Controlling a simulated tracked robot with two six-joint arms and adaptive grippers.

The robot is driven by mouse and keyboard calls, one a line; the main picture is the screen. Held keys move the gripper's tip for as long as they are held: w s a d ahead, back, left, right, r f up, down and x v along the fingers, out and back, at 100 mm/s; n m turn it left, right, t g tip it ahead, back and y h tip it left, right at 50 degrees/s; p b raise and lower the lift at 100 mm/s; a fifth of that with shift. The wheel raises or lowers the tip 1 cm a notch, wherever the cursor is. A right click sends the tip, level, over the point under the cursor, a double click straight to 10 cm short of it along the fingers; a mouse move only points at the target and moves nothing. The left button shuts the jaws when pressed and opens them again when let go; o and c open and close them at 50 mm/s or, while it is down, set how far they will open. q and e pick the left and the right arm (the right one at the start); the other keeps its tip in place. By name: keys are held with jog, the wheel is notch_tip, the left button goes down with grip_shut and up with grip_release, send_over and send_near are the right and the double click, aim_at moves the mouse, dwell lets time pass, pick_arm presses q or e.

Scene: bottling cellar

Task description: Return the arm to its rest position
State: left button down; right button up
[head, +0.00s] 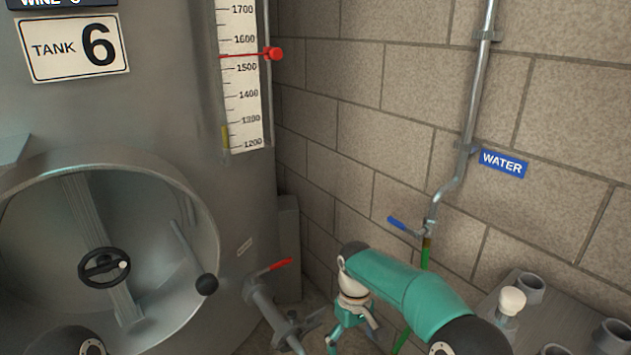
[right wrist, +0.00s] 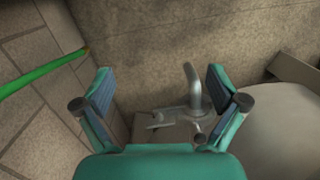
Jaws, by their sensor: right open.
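My right arm (head: 415,290), teal with dark joints, reaches in from the lower right of the head view. Its gripper (head: 350,335) points down near the bottom edge, just right of the tank's outlet valve (head: 268,300). In the right wrist view the gripper (right wrist: 161,85) is open, its two padded fingers wide apart with nothing held. A bent grey pipe fitting (right wrist: 194,92) shows beyond the fingers, closer to the right one; I cannot tell the exact distance. My left gripper is not in view.
Tank 6 (head: 170,120) with its round open hatch (head: 205,225) fills the left. A water pipe (head: 470,110) with a blue-handled tap (head: 405,227) and green hose (head: 425,255) runs down the block wall. A grey crate-like block (head: 545,315) stands at lower right.

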jog(key=s+d+f+m+g+y, duration=0.1)
jog(key=s+d+f+m+y, duration=0.15)
jog(key=s+f, duration=0.7)
jog(key=s+d+f+m+g+y, duration=0.15)
jog(key=s+d+f, duration=0.25)
jog(key=s+f, duration=0.55)
jog(key=s+a+m+t, duration=0.2)
jog(key=s+a+m, duration=0.1)
jog(key=s, duration=0.9)
jog(key=w+r+t+p, duration=0.2)
jog(key=w+r+p, duration=0.1)
jog(key=r+p, duration=1.7)
jog(key=shift+d+r+m+p, duration=0.3)
jog(key=shift+r+p, duration=0.1)
jog(key=shift+p, duration=0.25)
jog(key=shift+w+t, duration=0.1)
jog(key=shift+t, duration=0.15)
